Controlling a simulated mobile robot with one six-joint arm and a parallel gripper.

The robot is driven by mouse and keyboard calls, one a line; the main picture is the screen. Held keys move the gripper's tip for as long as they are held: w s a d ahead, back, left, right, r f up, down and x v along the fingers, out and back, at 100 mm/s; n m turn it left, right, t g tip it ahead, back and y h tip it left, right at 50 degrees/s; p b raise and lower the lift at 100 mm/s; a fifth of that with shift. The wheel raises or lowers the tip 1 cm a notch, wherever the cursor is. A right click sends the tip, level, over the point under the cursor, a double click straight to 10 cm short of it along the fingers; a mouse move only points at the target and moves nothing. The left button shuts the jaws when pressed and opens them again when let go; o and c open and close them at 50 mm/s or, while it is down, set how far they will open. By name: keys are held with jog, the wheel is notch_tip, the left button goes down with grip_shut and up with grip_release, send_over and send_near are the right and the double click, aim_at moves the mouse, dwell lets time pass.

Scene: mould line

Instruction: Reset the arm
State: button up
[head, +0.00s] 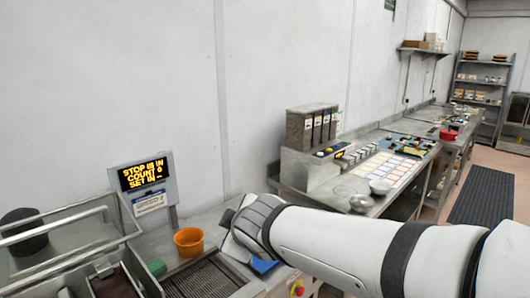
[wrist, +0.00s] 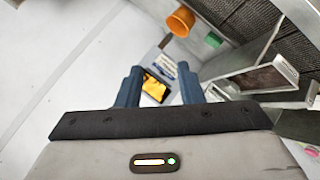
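My white arm (head: 350,240) reaches in from the lower right in the head view, over the near counter. Its gripper end is largely hidden behind the arm there. In the wrist view my gripper (wrist: 158,80) shows two blue fingers standing apart with nothing between them touching either one. Past the gap, the yellow-lettered display (wrist: 155,88) shows in the background.
An orange bucket (head: 189,241) stands on the counter left of my arm, near a green block (head: 157,267) and a dark grating (head: 205,280). A metal basin (head: 70,240) is at left. Bowls (head: 361,203) and a card-covered bench (head: 385,168) lie beyond. A dark floor mat (head: 482,195) is at right.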

jog(key=s+d+f+m+g+h, duration=0.1)
jog(key=s+d+f+m+h, duration=0.15)
jog(key=d, duration=0.35)
jog(key=s+d+f+m+g+h, duration=0.1)
jog(key=d+f+m, duration=0.25)
jog(key=d, duration=0.35)
jog(key=s+d+f+m+g, duration=0.2)
jog(key=s+d+f+m, duration=0.1)
jog(key=s, duration=0.3)
jog(key=s+d+f+m+g+b, duration=0.1)
jog(key=s+d+f+m+g, duration=0.1)
jog(key=s+d+m, duration=0.3)
jog(key=shift+s+d+f+m+g+h, duration=0.2)
jog(key=shift+s+f+m+g+h, duration=0.25)
jog(key=shift+s, duration=0.4)
